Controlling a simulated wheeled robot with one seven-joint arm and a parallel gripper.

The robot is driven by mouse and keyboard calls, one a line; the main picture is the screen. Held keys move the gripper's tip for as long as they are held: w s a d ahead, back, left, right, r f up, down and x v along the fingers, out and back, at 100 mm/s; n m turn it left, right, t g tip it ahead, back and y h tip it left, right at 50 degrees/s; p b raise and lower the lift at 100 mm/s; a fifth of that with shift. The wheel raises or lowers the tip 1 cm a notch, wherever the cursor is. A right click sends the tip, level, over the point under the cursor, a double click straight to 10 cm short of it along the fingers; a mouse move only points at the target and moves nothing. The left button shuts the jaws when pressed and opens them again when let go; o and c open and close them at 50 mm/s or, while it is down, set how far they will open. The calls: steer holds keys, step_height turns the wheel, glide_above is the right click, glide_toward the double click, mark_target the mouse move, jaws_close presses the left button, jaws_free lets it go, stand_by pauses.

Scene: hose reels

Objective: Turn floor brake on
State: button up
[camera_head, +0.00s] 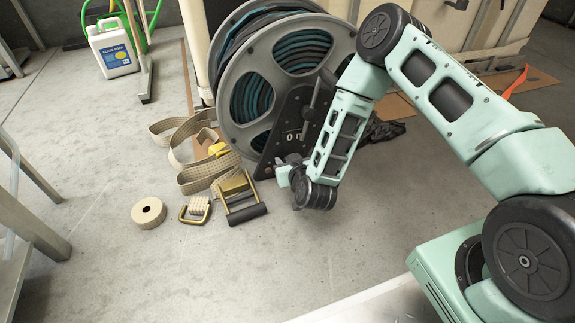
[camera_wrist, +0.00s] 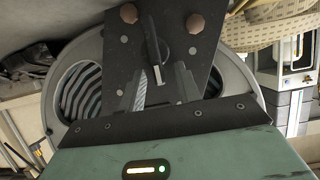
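The hose reel (camera_head: 262,82) stands on the floor with dark hose wound inside its grey flange. A black triangular plate (camera_head: 288,132) on its near side carries white marks and a dark lever (camera_head: 312,98). In the wrist view the black plate (camera_wrist: 185,25) fills the upper middle, with two brown bolts and a lever with a pale tip (camera_wrist: 157,72). My gripper (camera_head: 287,165) is low at the foot of the plate. In the wrist view its two grey fingers (camera_wrist: 162,84) stand apart, with the lever tip appearing between them. Contact cannot be told.
A beige strap (camera_head: 205,172) with ratchet buckles (camera_head: 238,195) and a tape roll (camera_head: 149,212) lie left of the reel. A white jug (camera_head: 112,50) stands at the back left. A metal frame (camera_head: 30,210) edges the left. The floor in front is clear.

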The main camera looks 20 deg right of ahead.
jaws_close()
